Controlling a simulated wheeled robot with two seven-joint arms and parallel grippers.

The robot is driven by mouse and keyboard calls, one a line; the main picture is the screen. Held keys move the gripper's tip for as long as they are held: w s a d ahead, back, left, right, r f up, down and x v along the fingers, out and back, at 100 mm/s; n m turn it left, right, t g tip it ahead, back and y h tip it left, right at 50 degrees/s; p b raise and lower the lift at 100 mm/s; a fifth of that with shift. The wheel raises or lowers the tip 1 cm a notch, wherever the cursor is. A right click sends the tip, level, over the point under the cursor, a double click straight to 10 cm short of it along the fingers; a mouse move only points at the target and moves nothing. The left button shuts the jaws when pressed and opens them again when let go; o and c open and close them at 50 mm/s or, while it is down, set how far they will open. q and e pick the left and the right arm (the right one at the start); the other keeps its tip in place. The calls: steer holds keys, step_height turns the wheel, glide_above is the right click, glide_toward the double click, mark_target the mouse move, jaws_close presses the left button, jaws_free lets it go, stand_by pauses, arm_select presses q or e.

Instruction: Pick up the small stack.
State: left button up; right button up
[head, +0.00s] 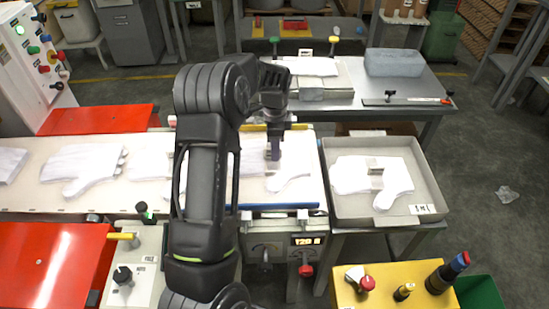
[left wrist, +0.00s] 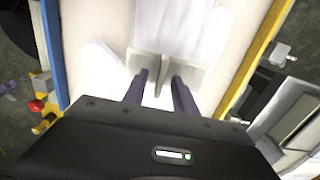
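A small white stack of glove-shaped film (head: 292,183) lies on the pale belt, partly hidden behind my left arm and gripper. In the left wrist view the stack (left wrist: 185,28) carries a grey clip (left wrist: 190,73) with a thin upright fin. My left gripper (head: 274,156) points down over this clip. In the left wrist view the two dark fingers of the gripper (left wrist: 161,82) are apart, one on each side of the fin, with a gap showing. I cannot tell how low the tips are. My right gripper is not in view.
A grey tray (head: 333,208) at right holds white gloves (head: 352,175) with a similar clip. More white gloves (head: 80,165) lie on the belt at left. A yellow box with knobs (head: 385,296) stands at front right. A rear table (head: 425,85) holds a blue-grey block.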

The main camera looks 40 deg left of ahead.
arm_select(q)
steer(key=shift+f, duration=0.65)
steer(key=shift+c, duration=0.3)
jaws_close()
